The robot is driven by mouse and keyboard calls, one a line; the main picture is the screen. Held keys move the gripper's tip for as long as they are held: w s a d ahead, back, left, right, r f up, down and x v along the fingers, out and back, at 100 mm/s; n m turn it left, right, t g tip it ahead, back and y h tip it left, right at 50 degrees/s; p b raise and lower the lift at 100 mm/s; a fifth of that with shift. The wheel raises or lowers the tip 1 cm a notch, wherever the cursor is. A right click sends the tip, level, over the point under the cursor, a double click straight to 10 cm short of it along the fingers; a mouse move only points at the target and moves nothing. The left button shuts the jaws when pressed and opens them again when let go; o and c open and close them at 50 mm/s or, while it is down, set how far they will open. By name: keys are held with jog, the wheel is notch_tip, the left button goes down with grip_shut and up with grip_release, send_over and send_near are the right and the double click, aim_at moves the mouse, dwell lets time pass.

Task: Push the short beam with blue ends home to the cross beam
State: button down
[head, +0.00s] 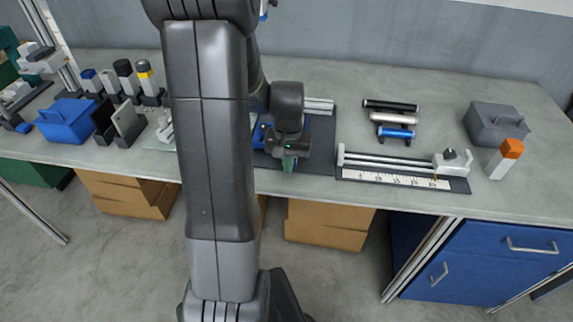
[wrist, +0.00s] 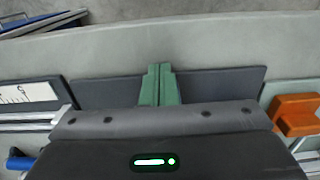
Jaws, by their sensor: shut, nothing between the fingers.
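My gripper (head: 289,163) has green fingers, pressed together and empty, over the front part of a dark mat (head: 321,150). In the wrist view the closed fingertips (wrist: 159,70) lie above the same mat (wrist: 215,87). A blue part (head: 262,132) shows just left of my gripper in the head view; it may be an end of the short beam, the rest hidden behind my arm. A silver slotted beam (head: 320,105) lies crosswise at the mat's back, probably the cross beam, its left part hidden. I cannot tell whether the two beams touch.
A rail fixture with a ruler (head: 395,179) stands right of the mat. Behind it lie black, white and blue rollers (head: 395,132). A grey box (head: 495,124) and an orange-topped block (head: 505,158) are farther right. An orange block (wrist: 296,114) shows beside the mat in the wrist view.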

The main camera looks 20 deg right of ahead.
jog(key=shift+w+d, duration=0.25)
jog(key=shift+w, duration=0.15)
jog(key=w+d, duration=0.2)
jog(key=w, duration=0.1)
jog(key=w+d, duration=0.1)
jog(key=w, duration=0.1)
jog(key=shift+w+d, duration=0.15)
jog(key=shift+w, duration=0.05)
dwell(0.3)
